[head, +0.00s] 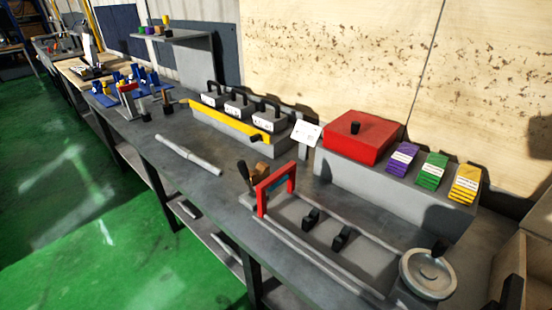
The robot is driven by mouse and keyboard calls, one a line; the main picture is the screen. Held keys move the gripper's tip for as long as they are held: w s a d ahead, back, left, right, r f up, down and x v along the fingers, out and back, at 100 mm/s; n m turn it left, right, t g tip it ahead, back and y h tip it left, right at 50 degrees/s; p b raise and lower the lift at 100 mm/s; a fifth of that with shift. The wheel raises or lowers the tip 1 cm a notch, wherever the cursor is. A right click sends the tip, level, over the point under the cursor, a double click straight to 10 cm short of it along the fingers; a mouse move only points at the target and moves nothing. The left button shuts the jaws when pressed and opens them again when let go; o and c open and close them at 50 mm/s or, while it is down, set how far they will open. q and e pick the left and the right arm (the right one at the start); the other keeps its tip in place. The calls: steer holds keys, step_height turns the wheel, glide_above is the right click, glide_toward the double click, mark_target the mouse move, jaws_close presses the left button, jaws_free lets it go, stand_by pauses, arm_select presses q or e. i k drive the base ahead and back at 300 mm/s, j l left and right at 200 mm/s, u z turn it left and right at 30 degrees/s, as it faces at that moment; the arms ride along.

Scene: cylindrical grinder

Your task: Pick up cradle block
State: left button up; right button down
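I cannot tell for certain which thing is the cradle block. Two small black blocks, a left one (311,217) and a right one (342,237), sit apart on the long grey grinder bed at the front of the bench. Several grey blocks with black arched handles (238,106) stand in a row in a grey holder with a yellow front bar (228,118), farther back. Neither of my grippers shows clearly in the head view. A dark shape at the bottom right corner is cut off and unclear.
A red frame (276,189) rises at the bed's left end; a round grey wheel (428,272) is at its right. Behind are a red box (360,138) and purple, green and yellow stacks (432,170). A grey shaft (188,155) lies on the bench, with clear surface around it.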

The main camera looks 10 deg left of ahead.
mark_target(261, 171)
steer(key=i+j+z, duration=0.2)
steer(key=j+z, duration=0.2)
steer(key=j, duration=0.3)
steer(key=i+j+z, duration=0.1)
steer(key=j+z, duration=0.25)
steer(key=j, duration=0.4)
steer(key=j+z, duration=0.4)
steer(key=j, duration=0.4)
steer(key=k+j+z, duration=0.1)
steer(key=j+z, duration=0.25)
steer(key=j, duration=0.4)
